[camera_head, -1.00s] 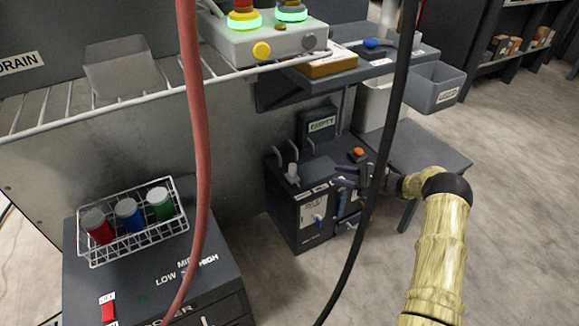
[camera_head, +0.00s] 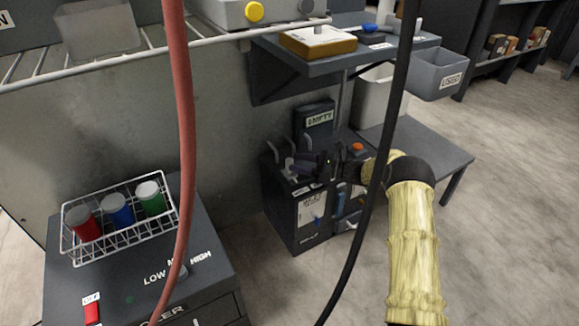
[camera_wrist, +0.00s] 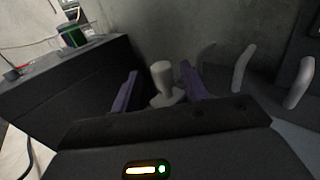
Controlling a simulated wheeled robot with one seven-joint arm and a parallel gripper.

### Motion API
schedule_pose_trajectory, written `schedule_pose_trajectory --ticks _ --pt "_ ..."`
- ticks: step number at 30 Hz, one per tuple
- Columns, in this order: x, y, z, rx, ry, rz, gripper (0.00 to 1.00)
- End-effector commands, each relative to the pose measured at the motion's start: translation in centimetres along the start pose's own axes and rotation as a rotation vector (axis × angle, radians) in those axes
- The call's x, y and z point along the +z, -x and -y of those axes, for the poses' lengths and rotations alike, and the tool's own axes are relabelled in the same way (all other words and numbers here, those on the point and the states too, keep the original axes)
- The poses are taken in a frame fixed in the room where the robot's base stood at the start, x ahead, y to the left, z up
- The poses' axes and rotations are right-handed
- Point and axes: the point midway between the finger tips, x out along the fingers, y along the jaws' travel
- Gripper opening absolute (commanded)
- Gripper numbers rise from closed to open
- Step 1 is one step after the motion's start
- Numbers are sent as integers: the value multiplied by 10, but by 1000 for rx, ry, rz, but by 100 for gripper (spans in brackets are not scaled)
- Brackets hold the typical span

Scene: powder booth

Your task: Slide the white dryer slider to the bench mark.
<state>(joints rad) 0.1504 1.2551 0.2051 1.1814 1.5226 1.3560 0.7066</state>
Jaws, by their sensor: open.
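A pale upright knob (camera_wrist: 162,78), which looks like the white slider, stands in the wrist view on the dark top of a cabinet. It is between the two purple fingers of my gripper, with a visible gap on each side. In the head view my gripper (camera_head: 309,163) is open over the top of this dark cabinet (camera_head: 279,205), and it partly covers the knob there. I cannot make out the bench mark on the cabinet top. The cabinet's front carries a white label panel too small to read.
Pale curved hooks (camera_wrist: 243,68) stand right of the knob. An EMPTY box (camera_head: 319,117) is behind. At lower left, a unit marked LOW and HIGH (camera_head: 215,290) bears a wire basket (camera_head: 143,233) of jars. A red hose (camera_head: 183,120) and a black cable (camera_head: 389,130) hang in front.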

Motion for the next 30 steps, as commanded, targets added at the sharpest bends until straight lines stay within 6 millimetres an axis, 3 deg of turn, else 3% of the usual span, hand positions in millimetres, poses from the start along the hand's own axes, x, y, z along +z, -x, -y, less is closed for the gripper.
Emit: schedule_pose_trajectory --ticks 3,7,17,24,30 --pt "-4 -20 0 2 3 -1 45" --pt "-2 -32 0 1 2 -1 45" --pt "0 -35 1 -2 1 0 45" --pt "0 -35 1 -2 1 0 0" --pt "0 -33 2 -3 1 0 0"
